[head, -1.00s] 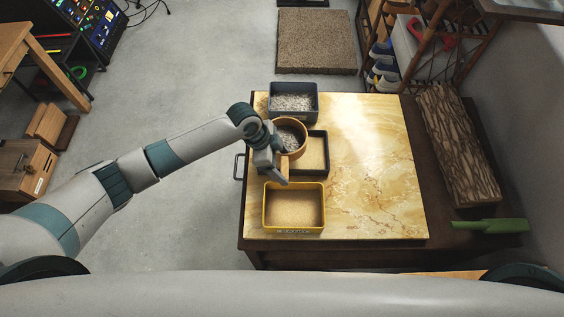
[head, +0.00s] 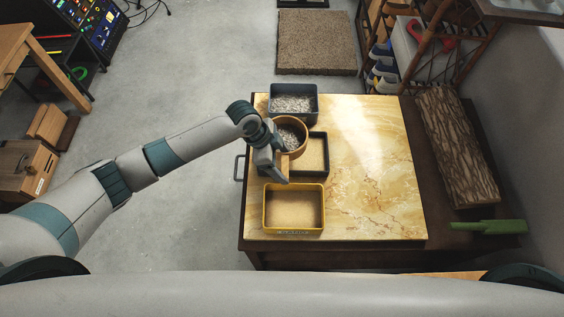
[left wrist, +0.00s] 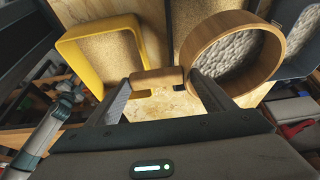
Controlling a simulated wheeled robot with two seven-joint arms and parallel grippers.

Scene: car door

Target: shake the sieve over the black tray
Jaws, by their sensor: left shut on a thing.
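The round wooden sieve (head: 304,136) holds grey gravel and is over the left part of the black tray (head: 326,165), hiding part of it. Pale sand shows inside the black tray. My left gripper (head: 278,172) is shut on the sieve's wooden handle, just below the sieve in the head view. In the left wrist view, the handle (left wrist: 157,82) is between the two fingertips and the sieve (left wrist: 271,68) is at the right, with gravel inside. I cannot tell the exact gap between sieve and tray. My right gripper is not in view.
A yellow tray (head: 266,212) of sand stands in front of the black tray. A dark grey-blue tray (head: 315,103) of gravel stands behind. The marble tabletop (head: 375,170) is clear to the right. A wood log (head: 455,150) and green tool (head: 488,226) lie beyond its right edge.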

